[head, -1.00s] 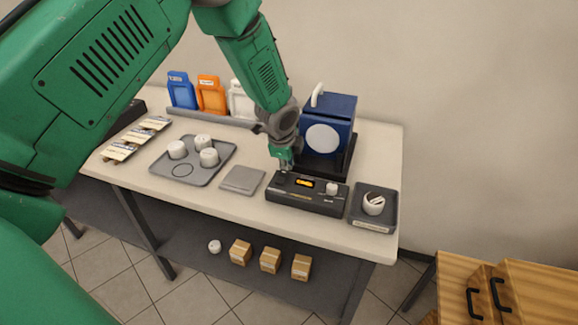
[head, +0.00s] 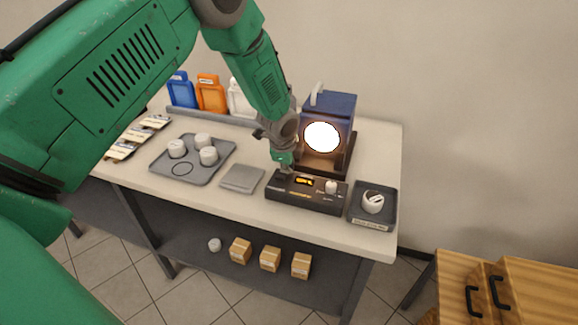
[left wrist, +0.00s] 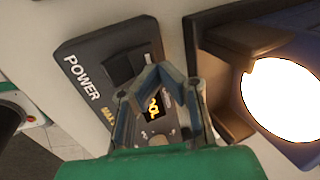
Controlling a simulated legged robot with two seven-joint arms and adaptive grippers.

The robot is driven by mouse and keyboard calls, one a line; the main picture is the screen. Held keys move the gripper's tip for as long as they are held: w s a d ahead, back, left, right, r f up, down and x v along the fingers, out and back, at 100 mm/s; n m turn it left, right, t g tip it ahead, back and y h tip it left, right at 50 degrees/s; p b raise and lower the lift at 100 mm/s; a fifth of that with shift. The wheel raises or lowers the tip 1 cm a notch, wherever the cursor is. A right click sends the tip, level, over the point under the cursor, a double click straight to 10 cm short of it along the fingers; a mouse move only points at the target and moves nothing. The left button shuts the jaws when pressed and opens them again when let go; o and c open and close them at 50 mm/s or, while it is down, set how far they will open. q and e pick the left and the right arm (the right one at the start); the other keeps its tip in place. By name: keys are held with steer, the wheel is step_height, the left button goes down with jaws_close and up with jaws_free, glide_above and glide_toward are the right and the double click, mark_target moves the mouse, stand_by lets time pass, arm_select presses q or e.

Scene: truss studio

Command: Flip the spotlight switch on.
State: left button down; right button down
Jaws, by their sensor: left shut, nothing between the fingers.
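The blue spotlight (head: 330,112) stands at the back right of the table, and its round lens glows bright white; the lit lens also shows in the left wrist view (left wrist: 284,98). The dark control box (head: 308,194) lies in front of it, with a lit yellow display and a white knob. In the left wrist view the control box (left wrist: 92,98) bears the word POWER beside a black rocker switch (left wrist: 124,66). My left gripper (head: 284,172) is shut and empty over the left end of the box, close to the switch; its fingers (left wrist: 152,76) partly cover the box. My right gripper is out of view.
A grey tray (head: 217,172) with three white pieces and a flat grey pad (head: 242,179) lie left of the box. A small dark tray (head: 386,217) with a white cup is at its right. Coloured holders (head: 211,95) stand behind.

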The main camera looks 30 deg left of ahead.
arm_select(q)
steer(key=shift+s+r+p, duration=0.3)
steer(key=shift+s+p, duration=0.15)
steer(key=shift+s, duration=0.3)
